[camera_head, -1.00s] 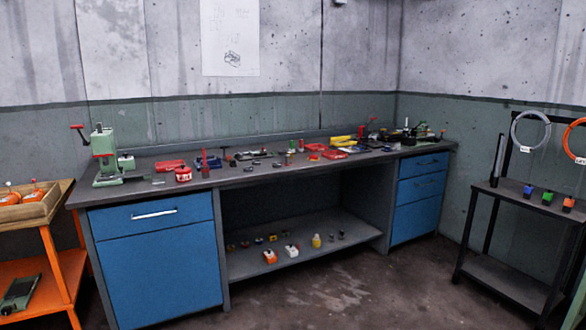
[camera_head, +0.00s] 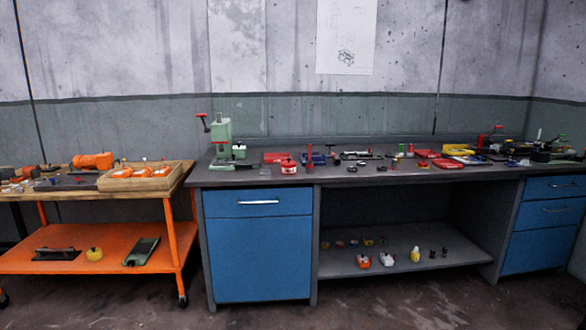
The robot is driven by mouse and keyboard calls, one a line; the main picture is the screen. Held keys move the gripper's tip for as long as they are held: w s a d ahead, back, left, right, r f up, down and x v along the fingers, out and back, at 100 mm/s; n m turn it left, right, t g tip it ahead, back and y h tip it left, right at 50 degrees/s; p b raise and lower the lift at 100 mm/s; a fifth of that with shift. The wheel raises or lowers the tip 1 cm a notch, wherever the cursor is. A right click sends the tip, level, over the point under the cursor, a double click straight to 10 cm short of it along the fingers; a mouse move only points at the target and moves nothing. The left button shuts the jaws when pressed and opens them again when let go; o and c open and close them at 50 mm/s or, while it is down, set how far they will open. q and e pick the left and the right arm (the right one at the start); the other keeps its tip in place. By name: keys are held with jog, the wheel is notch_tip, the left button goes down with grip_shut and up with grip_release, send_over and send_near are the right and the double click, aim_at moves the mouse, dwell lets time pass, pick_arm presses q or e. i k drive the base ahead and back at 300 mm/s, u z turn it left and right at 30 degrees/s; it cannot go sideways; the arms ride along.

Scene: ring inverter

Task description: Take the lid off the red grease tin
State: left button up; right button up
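A small red tin with a pale band (camera_head: 289,167) stands upright on the dark workbench top (camera_head: 345,178), just right of the green press. It looks like the red grease tin, but it is too small to tell its lid apart from its body. Neither of my grippers shows in the view.
A green press (camera_head: 221,142) stands at the bench's left end. Red trays and several small tools lie along the top. An orange cart (camera_head: 188,235) with a wooden tray (camera_head: 178,182) stands left of the bench. The floor in front is clear.

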aim_at(287, 163)
jog(key=u, duration=0.2)
jog(key=i, duration=1.15)
jog(key=u, duration=0.2)
